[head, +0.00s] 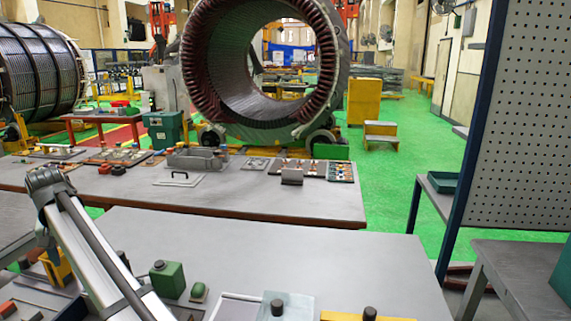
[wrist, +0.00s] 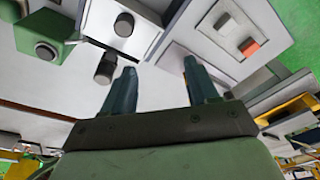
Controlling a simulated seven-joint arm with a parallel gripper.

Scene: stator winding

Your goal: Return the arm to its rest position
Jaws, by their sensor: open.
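My gripper (wrist: 160,82) shows in the wrist view with its two dark teal fingers spread apart. Nothing is between the fingers. In the head view my arm rises from the bottom left edge, and my gripper cannot be made out there. Small boxes with dark knobs lie beyond the fingers in the wrist view: a green box (wrist: 45,28) at upper left and a pale box (wrist: 110,38) at top centre.
In the head view a grey near bench (head: 290,250) has a clear middle. A green box (head: 167,279) and a white box (head: 286,307) stand along its front. A farther bench (head: 230,198) holds trays. Behind it stands a large stator ring (head: 335,60). A pegboard (head: 525,130) is at right.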

